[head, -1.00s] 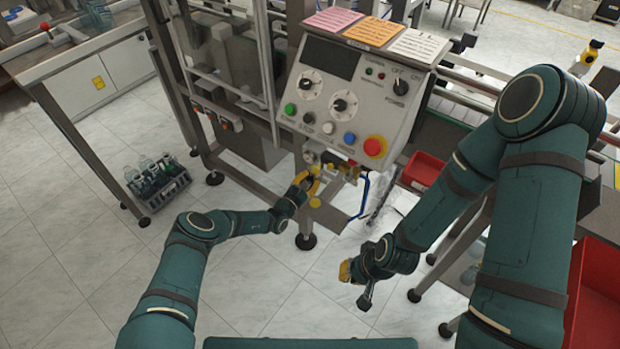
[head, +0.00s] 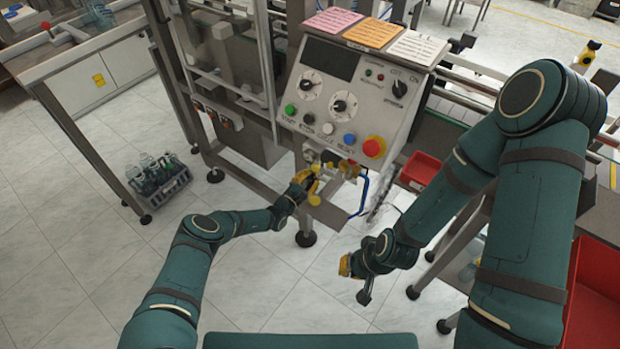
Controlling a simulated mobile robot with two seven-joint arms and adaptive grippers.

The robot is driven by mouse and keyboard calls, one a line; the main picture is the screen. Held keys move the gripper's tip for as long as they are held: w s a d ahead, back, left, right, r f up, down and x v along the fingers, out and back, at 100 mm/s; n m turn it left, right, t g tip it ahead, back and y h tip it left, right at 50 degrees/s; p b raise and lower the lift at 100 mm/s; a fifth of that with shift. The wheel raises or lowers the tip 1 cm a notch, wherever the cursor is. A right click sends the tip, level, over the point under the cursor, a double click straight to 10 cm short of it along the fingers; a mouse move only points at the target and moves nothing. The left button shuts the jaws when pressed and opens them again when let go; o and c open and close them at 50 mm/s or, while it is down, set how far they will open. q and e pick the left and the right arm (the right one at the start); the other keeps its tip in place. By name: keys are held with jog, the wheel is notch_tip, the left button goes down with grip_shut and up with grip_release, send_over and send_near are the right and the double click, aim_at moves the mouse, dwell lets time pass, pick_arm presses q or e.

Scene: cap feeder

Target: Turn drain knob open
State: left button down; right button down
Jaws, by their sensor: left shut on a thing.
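My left gripper (head: 312,185) has yellow fingers and is below the control panel, at the metal fittings under the machine. It is shut on a small part there, which the fingers mostly hide; I take it to be the drain knob, but its turn cannot be told. Small yellow and metal fittings (head: 345,168) show just right of the fingers. My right gripper (head: 346,268) hangs low, right of the middle, apart from the machine. Its yellow fingers point left and are too small and turned to show whether they are open.
The grey control panel (head: 318,118) with dials and buttons is just above my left gripper. A blue bent handle (head: 362,195) is to its right. A red bin (head: 422,170) stands further right. A bottle crate (head: 158,185) sits on the floor at left.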

pick_arm(q)
jog(key=c, duration=0.8)
grip_release()
jog(key=shift+o, duration=0.2)
jog(key=shift+a, duration=0.1)
jog(key=v, duration=1.1)
jog(key=shift+s+a, duration=0.2)
jog(key=shift+s, duration=0.15)
